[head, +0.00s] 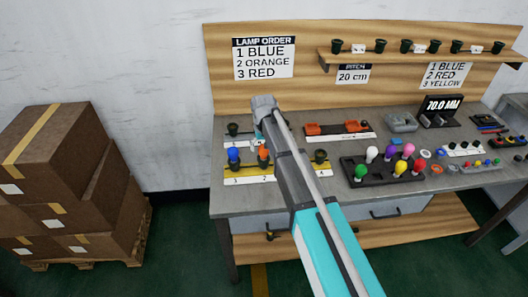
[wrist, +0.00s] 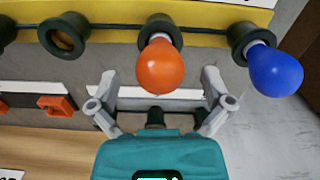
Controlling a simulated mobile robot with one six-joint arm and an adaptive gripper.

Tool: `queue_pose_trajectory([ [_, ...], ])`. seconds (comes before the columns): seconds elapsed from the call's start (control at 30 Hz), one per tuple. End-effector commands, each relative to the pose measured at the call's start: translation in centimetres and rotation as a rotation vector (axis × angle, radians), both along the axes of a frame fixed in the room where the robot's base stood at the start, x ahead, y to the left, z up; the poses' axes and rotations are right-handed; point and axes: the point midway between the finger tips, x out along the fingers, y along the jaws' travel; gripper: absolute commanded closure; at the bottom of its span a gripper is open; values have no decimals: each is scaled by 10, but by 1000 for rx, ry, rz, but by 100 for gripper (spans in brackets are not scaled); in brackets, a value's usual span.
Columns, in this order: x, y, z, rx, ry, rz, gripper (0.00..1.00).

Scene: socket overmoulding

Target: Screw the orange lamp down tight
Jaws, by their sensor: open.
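The orange lamp (wrist: 160,66) sits in a black socket (wrist: 160,27) on the yellow strip in the wrist view. It also shows in the head view (head: 263,154), partly beside my arm. My gripper (wrist: 160,88) is open and empty, with its two fingers spread to the left and right of the lamp's lower edge in the wrist picture. No contact with the lamp shows. The height gap between them is hard to judge. The lamp's thread is hidden, so its tightness cannot be told. In the head view my arm largely hides the gripper.
The blue lamp (wrist: 276,74) stands in the neighbouring socket, close to the right finger. An empty socket (wrist: 63,35) is on the other side. Orange parts (wrist: 57,104) lie nearby. A dark rack (head: 380,176) of coloured lamps stands farther right.

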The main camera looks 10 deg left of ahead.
Motion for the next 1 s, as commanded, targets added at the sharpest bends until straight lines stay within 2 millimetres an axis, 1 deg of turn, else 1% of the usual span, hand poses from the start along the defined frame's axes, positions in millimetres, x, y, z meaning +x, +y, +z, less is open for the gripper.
queue_pose_trajectory([
  [0.47, 0, 0, 0, 0, 0, 36, 0],
  [0.57, 0, 0, 0, 0, 0, 77, 0],
  [1.0, 0, 0, 0, 0, 0, 386, 0],
])
